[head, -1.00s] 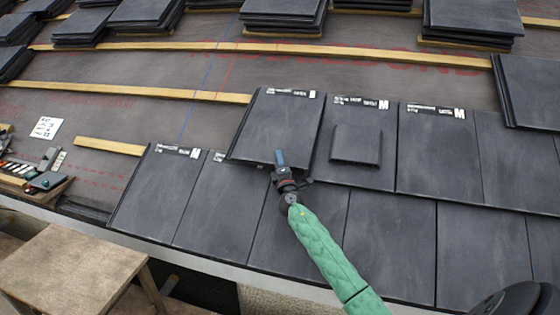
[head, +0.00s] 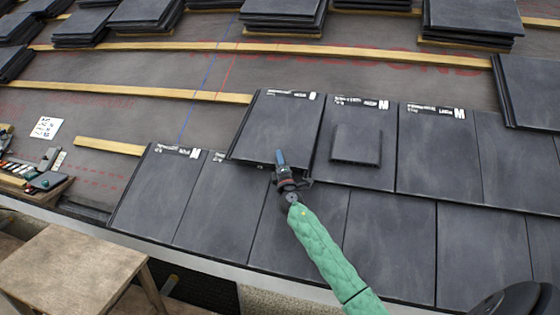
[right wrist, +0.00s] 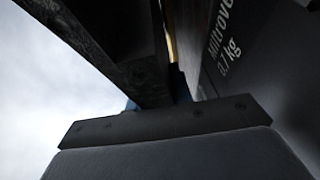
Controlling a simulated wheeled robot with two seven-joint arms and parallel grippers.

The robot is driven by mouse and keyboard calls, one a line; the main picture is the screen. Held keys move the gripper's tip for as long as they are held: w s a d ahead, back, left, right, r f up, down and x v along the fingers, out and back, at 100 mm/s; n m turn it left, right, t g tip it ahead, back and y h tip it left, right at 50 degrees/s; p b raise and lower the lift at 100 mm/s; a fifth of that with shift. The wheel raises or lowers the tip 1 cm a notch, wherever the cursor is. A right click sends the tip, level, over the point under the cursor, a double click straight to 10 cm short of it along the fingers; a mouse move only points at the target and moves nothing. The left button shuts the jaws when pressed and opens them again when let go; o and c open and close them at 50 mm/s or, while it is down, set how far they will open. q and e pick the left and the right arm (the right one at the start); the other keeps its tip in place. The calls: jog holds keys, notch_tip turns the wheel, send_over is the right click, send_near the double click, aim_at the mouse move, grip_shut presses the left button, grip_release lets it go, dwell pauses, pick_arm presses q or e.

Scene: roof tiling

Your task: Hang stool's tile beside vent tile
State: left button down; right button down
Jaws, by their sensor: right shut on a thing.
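The stool (head: 75,268) stands at the lower left and its top is bare. The dark grey tile (head: 277,125) lies in the upper row, just left of the vent tile (head: 357,147), which has a raised square cap. My right gripper (head: 281,168) is shut on the lower edge of that tile. The tile's top edge, with a white label, lies near the batten end, and its left edge overhangs the lower row. In the right wrist view the tile's dark underside (right wrist: 110,45) fills the upper part close to the gripper. My left gripper is not in view.
Stacks of tiles (head: 283,18) rest on the upper battens. Bare battens (head: 130,91) and membrane lie to the left. A tool tray (head: 35,175) sits at the left edge. Laid tiles (head: 437,150) continue to the right.

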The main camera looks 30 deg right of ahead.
jog(key=c, duration=1.2)
grip_release()
jog(key=shift+s+a, duration=0.1)
jog(key=shift+o, duration=0.2)
jog(key=shift+f, duration=0.1)
jog(key=shift+s+a+f, duration=0.15)
jog(key=shift+s+f, duration=0.1)
jog(key=shift+s, duration=0.15)
jog(key=shift+b+v, duration=0.75)
jog(key=shift+v, duration=2.45)
jog(key=shift+r, duration=0.1)
